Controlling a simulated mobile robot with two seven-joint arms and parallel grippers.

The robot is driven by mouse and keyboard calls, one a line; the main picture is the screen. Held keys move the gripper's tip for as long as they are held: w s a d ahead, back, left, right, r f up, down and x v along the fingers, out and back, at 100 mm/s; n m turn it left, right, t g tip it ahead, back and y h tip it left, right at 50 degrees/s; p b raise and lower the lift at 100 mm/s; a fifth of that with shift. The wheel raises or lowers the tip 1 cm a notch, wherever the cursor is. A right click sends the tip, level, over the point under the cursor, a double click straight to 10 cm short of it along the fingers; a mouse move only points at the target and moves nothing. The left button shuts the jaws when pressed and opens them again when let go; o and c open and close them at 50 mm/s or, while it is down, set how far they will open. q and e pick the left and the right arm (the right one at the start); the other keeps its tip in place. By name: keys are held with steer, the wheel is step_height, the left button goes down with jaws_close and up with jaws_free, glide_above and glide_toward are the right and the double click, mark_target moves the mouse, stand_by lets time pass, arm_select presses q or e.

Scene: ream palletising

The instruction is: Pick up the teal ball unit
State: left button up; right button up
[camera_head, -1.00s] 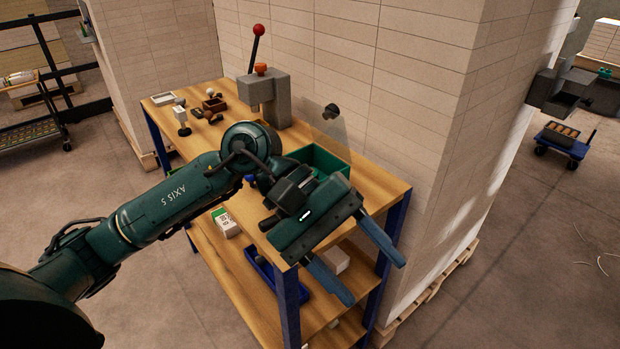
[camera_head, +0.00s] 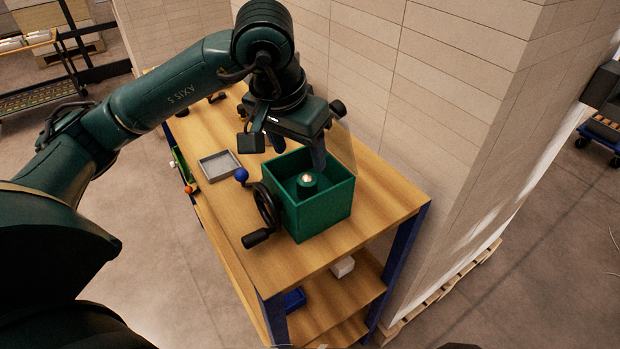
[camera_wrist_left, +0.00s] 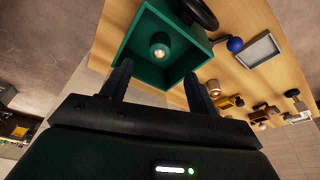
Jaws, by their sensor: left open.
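The teal ball unit (camera_head: 307,183) is a short teal cylinder with a small shiny ball on top. It stands upright inside a green open-topped box (camera_head: 322,218) on the wooden bench (camera_head: 240,225). The wrist view also shows the unit (camera_wrist_left: 159,48) in the box (camera_wrist_left: 128,50). My left gripper (camera_head: 298,152) is open and empty, pointing down over the back of the box, above and behind the unit. In the wrist view its two fingers (camera_wrist_left: 157,72) stand apart, with the unit beyond them, roughly between their lines. My right gripper is not in view.
A black handwheel (camera_head: 266,206) with a crank grip is against the box's left side. A blue ball knob (camera_head: 241,174) and a grey tray (camera_head: 219,165) are farther left. A clear panel (camera_head: 342,150) stands behind the box, near the block wall (camera_head: 430,90).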

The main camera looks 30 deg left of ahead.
mark_target(305, 176)
arm_select(q)
steer(key=x, duration=0.3)
steer(key=shift+w+f, duration=0.1)
steer(key=shift+f, duration=0.25)
steer(key=shift+p+x, duration=0.5)
steer(key=shift+x, duration=2.25)
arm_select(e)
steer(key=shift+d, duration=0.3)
arm_select(q)
steer(key=shift+c, duration=0.2)
steer(key=c, duration=1.2)
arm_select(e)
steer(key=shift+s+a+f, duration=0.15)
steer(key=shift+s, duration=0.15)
